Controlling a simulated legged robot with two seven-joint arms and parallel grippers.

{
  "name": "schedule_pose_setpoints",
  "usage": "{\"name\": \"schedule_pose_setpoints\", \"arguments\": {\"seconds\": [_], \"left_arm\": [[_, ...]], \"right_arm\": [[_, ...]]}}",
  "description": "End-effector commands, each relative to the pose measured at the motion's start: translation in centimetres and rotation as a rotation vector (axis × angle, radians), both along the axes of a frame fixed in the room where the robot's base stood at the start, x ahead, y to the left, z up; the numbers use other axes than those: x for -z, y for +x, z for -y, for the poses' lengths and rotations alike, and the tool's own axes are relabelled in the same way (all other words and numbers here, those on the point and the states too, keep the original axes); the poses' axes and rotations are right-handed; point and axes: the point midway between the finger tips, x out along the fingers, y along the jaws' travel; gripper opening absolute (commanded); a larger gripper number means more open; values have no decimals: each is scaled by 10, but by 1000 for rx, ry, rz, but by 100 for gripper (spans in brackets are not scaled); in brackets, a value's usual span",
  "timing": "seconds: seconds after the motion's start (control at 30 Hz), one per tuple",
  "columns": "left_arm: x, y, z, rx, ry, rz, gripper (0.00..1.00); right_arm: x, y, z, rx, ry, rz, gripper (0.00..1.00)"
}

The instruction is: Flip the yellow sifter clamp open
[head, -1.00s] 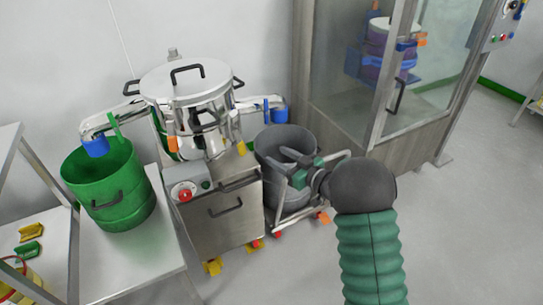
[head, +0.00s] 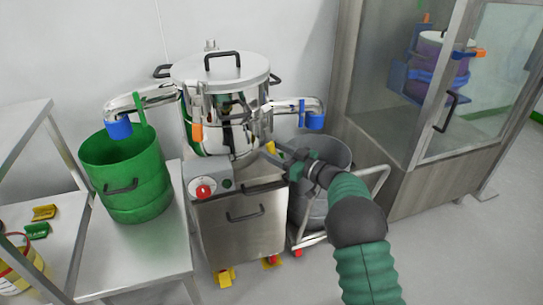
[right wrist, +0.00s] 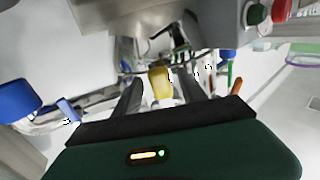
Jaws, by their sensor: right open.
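The steel sifter (head: 222,100) stands on a steel cabinet, with a lidded drum and an outlet arm on each side. The yellow clamp (head: 269,148) hangs at its front right, just ahead of my right gripper (head: 278,153). An orange clamp (head: 197,132) is at its front left. In the right wrist view the yellow clamp (right wrist: 160,83) shows between the two dark fingers of my right gripper (right wrist: 165,92). The fingers are open and apart from each other; whether they touch the clamp I cannot tell. My left gripper is not in view.
A green bin (head: 122,175) stands on a steel table at left, below the left outlet. A grey bin (head: 318,152) on a wheeled frame stands right of the cabinet. A red knob (head: 204,191) is on the cabinet front. A glazed booth (head: 405,90) is at right.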

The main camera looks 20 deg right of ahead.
Motion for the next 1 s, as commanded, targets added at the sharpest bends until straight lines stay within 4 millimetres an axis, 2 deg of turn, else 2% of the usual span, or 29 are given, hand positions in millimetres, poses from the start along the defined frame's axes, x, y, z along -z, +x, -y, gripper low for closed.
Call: {"name": "schedule_pose_setpoints", "arguments": {"seconds": [0.13,0.37,0.77,1.0], "left_arm": [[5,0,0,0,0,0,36],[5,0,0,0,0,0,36],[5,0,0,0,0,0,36],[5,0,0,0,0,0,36]], "right_arm": [[1,10,-5,2,1,0,49],[0,11,-6,2,2,0,49],[0,11,-6,2,1,0,0],[-1,11,-6,3,1,0,0]]}}
